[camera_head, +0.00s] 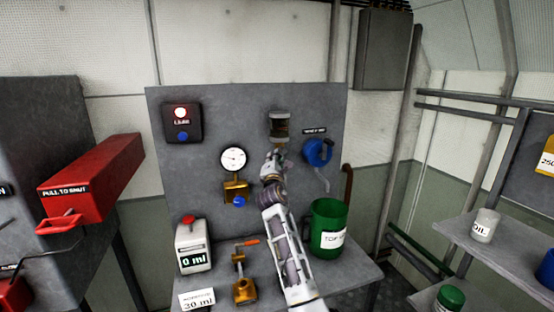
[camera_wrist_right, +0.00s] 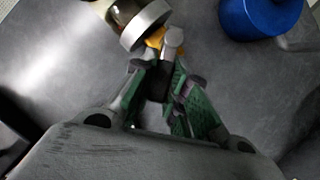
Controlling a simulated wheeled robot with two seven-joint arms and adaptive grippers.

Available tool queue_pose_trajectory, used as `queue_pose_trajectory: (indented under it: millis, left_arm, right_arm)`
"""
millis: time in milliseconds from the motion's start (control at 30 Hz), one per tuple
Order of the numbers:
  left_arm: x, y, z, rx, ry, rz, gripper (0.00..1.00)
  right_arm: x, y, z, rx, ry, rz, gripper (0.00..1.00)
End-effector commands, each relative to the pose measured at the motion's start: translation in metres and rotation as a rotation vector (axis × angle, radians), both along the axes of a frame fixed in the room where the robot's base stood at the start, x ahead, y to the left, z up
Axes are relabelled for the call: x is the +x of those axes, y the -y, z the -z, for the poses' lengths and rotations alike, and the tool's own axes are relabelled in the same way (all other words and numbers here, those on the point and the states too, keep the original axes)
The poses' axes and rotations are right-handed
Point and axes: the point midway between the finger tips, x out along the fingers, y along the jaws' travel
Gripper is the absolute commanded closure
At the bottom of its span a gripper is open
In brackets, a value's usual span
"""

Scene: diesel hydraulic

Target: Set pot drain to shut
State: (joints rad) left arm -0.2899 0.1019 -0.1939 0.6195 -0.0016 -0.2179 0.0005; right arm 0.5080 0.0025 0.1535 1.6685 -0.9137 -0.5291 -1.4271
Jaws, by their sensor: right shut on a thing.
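The pot (camera_head: 279,126), a small bowl with a grey metal rim, is mounted on the upright grey panel. It also shows at the top of the wrist view (camera_wrist_right: 128,18). Just below it is a small orange part with a grey metal end (camera_wrist_right: 172,40), which looks like the pot drain. My right gripper (camera_head: 274,154) reaches up to just under the pot. In the wrist view its green-padded fingers (camera_wrist_right: 160,72) are closed in on the drain piece. The fingers cover much of it, so its setting cannot be read. My left gripper is out of view.
A blue round knob (camera_head: 318,152) is close to the right of my gripper. A gauge (camera_head: 233,159) with a brass valve is to the left. A green container (camera_head: 327,228), a 0 ml counter (camera_head: 194,246) and a brass pump (camera_head: 243,285) stand below.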

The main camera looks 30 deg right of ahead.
Motion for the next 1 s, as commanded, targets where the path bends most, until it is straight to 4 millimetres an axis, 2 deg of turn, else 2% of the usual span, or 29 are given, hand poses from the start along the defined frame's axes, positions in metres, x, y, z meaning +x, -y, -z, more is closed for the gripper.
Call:
queue_pose_trajectory:
  millis: [300,367,733,1000]
  left_arm:
    - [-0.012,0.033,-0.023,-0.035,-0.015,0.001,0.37]
    - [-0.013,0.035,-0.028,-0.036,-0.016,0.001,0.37]
    - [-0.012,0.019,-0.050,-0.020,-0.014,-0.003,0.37]
    - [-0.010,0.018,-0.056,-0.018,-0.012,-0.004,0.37]
  right_arm:
    - [0.001,-0.005,-0.012,0.244,0.055,-0.001,1.00]
    - [0.001,-0.005,-0.014,0.285,0.065,-0.001,1.00]
    - [0.002,-0.007,-0.022,0.486,0.115,0.000,1.00]
    - [0.002,-0.007,-0.023,0.552,0.130,0.000,1.00]
